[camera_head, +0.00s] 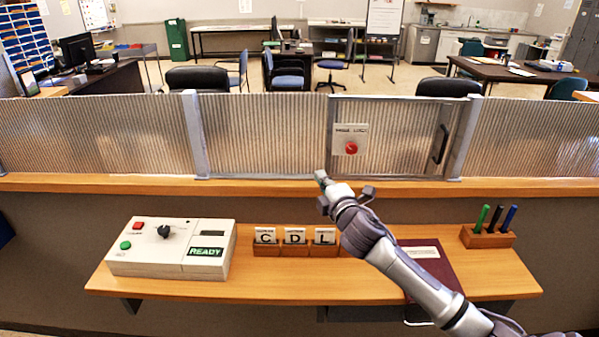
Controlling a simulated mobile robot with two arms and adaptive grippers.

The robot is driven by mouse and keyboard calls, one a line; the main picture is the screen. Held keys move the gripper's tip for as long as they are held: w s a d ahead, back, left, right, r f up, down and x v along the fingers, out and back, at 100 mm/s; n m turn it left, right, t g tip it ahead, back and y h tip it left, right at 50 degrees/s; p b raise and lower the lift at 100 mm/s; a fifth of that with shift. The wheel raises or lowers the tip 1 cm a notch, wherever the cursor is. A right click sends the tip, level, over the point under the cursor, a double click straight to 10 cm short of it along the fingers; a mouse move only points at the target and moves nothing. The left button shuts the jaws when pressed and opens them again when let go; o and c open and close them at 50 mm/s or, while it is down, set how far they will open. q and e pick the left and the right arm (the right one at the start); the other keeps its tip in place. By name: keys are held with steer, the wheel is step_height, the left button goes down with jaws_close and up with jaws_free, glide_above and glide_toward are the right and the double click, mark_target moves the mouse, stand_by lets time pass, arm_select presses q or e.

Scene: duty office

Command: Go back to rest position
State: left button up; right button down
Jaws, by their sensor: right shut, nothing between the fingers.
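My right gripper (322,178) is in the middle of the view, at the end of my right arm, which reaches in from the lower right. It is shut and empty. It is in front of the wooden counter ledge, below and a little left of a small panel with a red knob (351,148) on the ribbed screen. I cannot tell whether it touches the ledge. My arm hides part of a dark red folder (436,262) on the lower shelf. My left gripper is not in view.
The lower wooden shelf (270,286) bears a white control box (170,250) reading READY, card holders (295,243) marked C, D, L, and a pen block (487,238). The ribbed screen (90,135) rises above the ledge (110,184). Desks and chairs stand beyond.

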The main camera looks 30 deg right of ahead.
steer(key=s+a+f+m+g+y, duration=0.1)
steer(key=s+a+f+m+g, duration=0.35)
steer(key=s+f, duration=0.4)
steer(key=s+a+f+m+g, duration=0.35)
steer(key=s+a+f, duration=0.3)
steer(key=f, duration=0.25)
steer(key=s+a+f+m+g+y, duration=0.1)
steer(key=s+a+f+m+g, duration=0.15)
steer(key=s, duration=0.45)
steer(key=s+a+f+m+g+y, duration=0.1)
steer(key=s+a+g, duration=0.1)
steer(key=s+a, duration=0.35)
steer(key=s+a+f+m+g+y, duration=0.1)
steer(key=s+m+g, duration=0.1)
steer(key=s, duration=0.6)
step_height(320, 180, down, 29)
steer(key=s+b, duration=0.2)
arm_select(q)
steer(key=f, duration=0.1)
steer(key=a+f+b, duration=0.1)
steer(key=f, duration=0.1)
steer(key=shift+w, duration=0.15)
arm_select(e)
steer(key=s+d+f+g, duration=0.2)
steer(key=s+f, duration=1.4)
steer(key=f, duration=0.1)
steer(key=shift+d, duration=0.4)
